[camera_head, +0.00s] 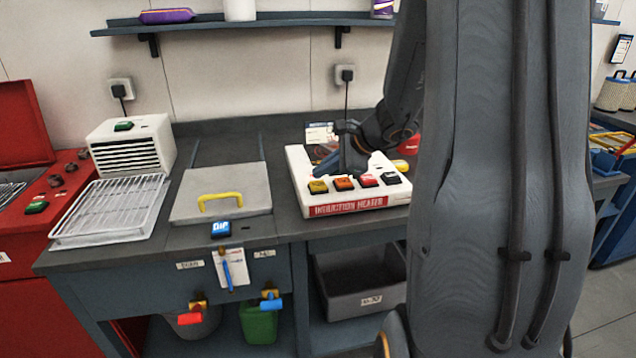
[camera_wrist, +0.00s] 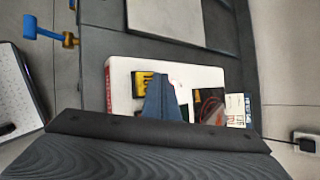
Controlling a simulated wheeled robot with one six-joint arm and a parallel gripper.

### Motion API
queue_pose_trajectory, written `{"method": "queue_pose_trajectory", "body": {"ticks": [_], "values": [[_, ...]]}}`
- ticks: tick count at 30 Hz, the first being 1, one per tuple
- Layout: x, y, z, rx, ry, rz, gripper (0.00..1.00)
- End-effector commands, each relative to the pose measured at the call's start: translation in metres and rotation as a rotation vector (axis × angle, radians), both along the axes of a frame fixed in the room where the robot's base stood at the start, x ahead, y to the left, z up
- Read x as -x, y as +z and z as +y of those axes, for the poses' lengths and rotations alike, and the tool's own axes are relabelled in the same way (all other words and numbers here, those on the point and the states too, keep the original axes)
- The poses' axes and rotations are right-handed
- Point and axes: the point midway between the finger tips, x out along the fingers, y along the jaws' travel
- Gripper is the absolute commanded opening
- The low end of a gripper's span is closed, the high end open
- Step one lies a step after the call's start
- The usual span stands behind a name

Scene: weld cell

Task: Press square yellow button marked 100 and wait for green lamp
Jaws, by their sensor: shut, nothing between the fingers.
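The white induction heater (camera_head: 352,205) stands on the bench with a row of square buttons along its front edge. The yellow button (camera_head: 318,187) is at the left end, beside an orange, a red and a black one. The yellow button also shows in the wrist view (camera_wrist: 142,84), its marking partly visible but not readable. My gripper (camera_head: 338,167) is shut and empty over the heater's top, just behind the button row. In the wrist view the shut fingers (camera_wrist: 160,80) are beside the yellow button; I cannot tell whether they touch. I see no lit green lamp on the heater; my gripper and arm hide part of its top.
Left of the heater is a grey lidded panel with a yellow handle (camera_head: 220,202). Further left are a wire rack (camera_head: 110,211) and a white vented unit (camera_head: 133,146). A shelf (camera_head: 240,22) runs above the bench. A grey bin (camera_head: 358,290) sits below.

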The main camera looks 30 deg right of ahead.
Motion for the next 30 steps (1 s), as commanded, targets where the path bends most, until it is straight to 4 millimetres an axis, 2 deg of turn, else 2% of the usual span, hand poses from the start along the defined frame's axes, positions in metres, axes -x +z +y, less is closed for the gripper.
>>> {"method": "queue_pose_trajectory", "body": {"ticks": [10, 24, 30], "values": [[0.0, 0.004, 0.0, 0.0, 0.0, 0.0, 0.0], [0.001, 0.045, 0.0, 0.0, 0.0, 0.0, 0.0], [0.0, 0.05, 0.0, 0.0, 0.0, 0.0, 0.0]]}}
